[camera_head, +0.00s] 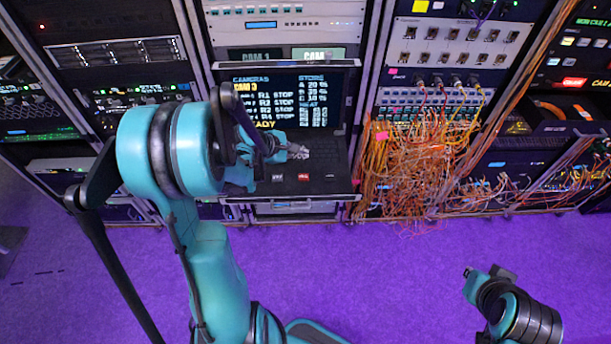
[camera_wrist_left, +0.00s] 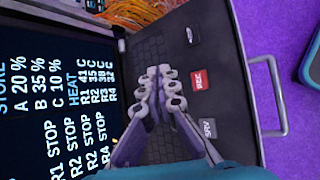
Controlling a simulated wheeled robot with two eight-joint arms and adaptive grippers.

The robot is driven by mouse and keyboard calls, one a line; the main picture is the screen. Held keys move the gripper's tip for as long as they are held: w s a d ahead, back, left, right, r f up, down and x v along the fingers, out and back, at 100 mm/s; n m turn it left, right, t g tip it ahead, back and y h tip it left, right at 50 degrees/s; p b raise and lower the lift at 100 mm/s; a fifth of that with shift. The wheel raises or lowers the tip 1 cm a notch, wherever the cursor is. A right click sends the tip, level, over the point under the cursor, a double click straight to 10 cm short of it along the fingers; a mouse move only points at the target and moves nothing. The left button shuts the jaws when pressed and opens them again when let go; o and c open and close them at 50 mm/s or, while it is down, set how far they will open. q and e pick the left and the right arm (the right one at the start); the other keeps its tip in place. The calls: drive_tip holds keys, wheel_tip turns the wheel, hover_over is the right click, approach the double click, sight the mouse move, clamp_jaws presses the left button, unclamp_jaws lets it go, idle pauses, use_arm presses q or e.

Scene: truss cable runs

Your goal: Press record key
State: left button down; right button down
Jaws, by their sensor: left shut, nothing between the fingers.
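The record key is a red key (camera_wrist_left: 199,80) with white letters on the console's front strip in the left wrist view. It is a small red patch (camera_head: 304,177) in the head view. My left gripper (camera_head: 300,151) is over the dark keyboard, behind the red key. In the left wrist view its grey fingers (camera_wrist_left: 158,80) are shut and empty, just to the left of the red key. The tips look apart from the key.
A lit screen (camera_head: 292,100) stands behind the keyboard (camera_wrist_left: 150,50). Tangled orange cables (camera_head: 420,165) hang to the right. A metal handle (camera_wrist_left: 276,100) runs along the console's front.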

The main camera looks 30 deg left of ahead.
sight(301, 178)
use_arm(q)
drive_tip(key=shift+f, duration=0.15)
wheel_tip(301, 178, down, 8)
drive_tip(key=b, duration=0.6)
drive_tip(key=shift+f+b, duration=0.3)
drive_tip(key=shift+b, duration=0.25)
idle(0.7)
drive_tip(key=shift+f+b, duration=0.4)
drive_tip(key=shift+b, duration=0.1)
drive_tip(key=shift+f+b, duration=0.4)
drive_tip(key=shift+b, duration=0.05)
idle(0.5)
idle(0.3)
drive_tip(key=shift+r+p, duration=0.6)
drive_tip(key=shift+r, duration=0.25)
